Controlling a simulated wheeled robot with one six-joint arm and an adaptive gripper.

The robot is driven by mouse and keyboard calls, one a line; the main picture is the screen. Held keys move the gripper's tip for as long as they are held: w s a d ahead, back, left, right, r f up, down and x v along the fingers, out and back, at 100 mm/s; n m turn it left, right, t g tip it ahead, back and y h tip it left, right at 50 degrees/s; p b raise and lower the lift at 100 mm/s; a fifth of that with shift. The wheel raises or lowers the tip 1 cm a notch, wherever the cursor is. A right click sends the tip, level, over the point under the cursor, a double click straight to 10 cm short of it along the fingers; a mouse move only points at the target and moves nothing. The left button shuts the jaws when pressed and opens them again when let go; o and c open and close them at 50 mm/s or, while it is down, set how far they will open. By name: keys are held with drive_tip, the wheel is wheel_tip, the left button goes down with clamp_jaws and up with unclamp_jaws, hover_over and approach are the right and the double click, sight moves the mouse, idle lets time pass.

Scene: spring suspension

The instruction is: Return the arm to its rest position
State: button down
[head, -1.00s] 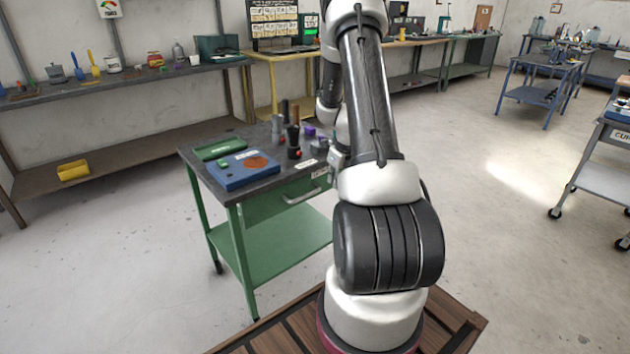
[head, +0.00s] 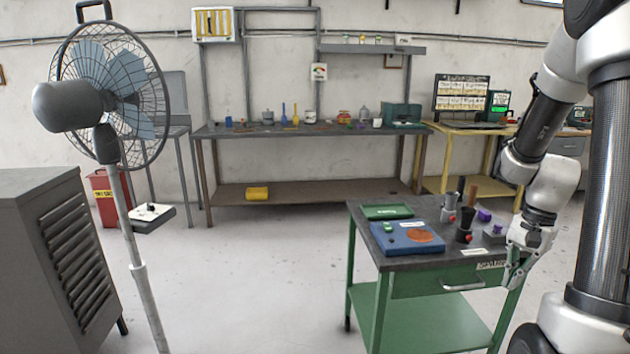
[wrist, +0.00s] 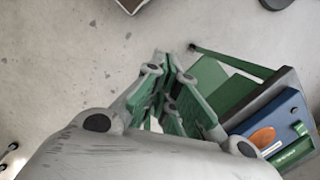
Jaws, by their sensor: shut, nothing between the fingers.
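My gripper (head: 516,275) hangs at the right of the head view, pointing down, beside the right front corner of the green workbench cart (head: 428,282). Its fingers are together with nothing between them. In the wrist view my gripper (wrist: 172,88) shows its green-padded fingers over the floor, with the cart's dark top edge (wrist: 262,103) to their right. My arm bends down from the upper right of the head view.
The cart top carries a blue board (head: 392,243), a green tray (head: 386,212) and several small parts. A standing fan (head: 122,95) and a grey cabinet (head: 50,262) stand at left. A long shelf bench (head: 285,131) lines the back wall. Floor left of the cart is clear.

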drive_tip(key=s+a+r+n+t, duration=0.1)
drive_tip(key=s+a+r+n, duration=0.3)
drive_tip(key=r, duration=0.2)
drive_tip(key=s+a+r+n+t+h, duration=0.1)
drive_tip(key=s+a+r+n+t, duration=0.1)
drive_tip(key=r, duration=0.4)
drive_tip(key=s+a+r+n+t, duration=0.2)
drive_tip(key=s+a+r+n, duration=0.3)
drive_tip(key=a+r+n, duration=0.1)
drive_tip(key=shift+s+r+h, duration=0.35)
drive_tip(key=shift+h, duration=0.05)
